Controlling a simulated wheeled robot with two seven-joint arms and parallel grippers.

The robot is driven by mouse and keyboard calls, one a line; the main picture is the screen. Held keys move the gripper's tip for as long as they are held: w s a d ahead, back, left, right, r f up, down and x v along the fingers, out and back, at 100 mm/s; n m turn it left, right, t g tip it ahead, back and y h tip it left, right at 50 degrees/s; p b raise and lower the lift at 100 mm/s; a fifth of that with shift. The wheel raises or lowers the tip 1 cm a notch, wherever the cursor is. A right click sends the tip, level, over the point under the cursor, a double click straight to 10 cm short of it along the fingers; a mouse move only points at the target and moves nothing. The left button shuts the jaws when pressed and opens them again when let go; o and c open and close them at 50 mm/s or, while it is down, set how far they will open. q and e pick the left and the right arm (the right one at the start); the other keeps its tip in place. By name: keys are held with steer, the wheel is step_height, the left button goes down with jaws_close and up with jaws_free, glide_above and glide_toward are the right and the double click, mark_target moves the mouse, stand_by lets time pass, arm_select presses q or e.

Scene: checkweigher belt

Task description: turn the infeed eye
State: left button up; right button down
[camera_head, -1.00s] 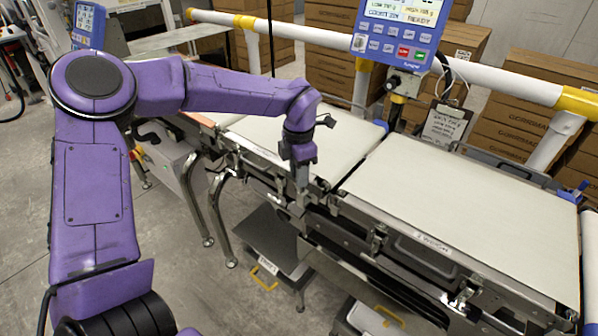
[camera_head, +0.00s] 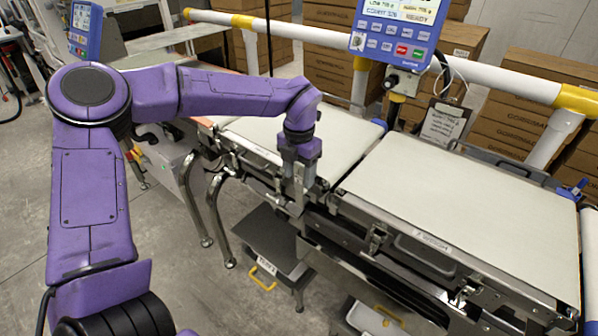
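My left gripper (camera_head: 296,203) points down at the near side rail of the checkweigher, by the gap between the infeed belt (camera_head: 345,137) and the wider belt (camera_head: 455,205). Its fingers overlap the metal brackets there. I cannot tell whether they are open, shut or closed on something. The infeed eye cannot be made out; the gripper may hide it. My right gripper is not in view.
A blue display panel (camera_head: 397,45) stands behind the belts, with a clipboard (camera_head: 443,124) beside it. A white and yellow guard rail (camera_head: 490,80) runs along the back, before stacked cartons (camera_head: 500,137). A grey step stool (camera_head: 268,240) stands below the gripper.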

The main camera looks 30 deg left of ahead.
arm_select(q)
step_height(320, 180, up, 11)
steer(key=shift+f, duration=0.2)
steer(key=shift+f, duration=0.1)
stand_by(0.5)
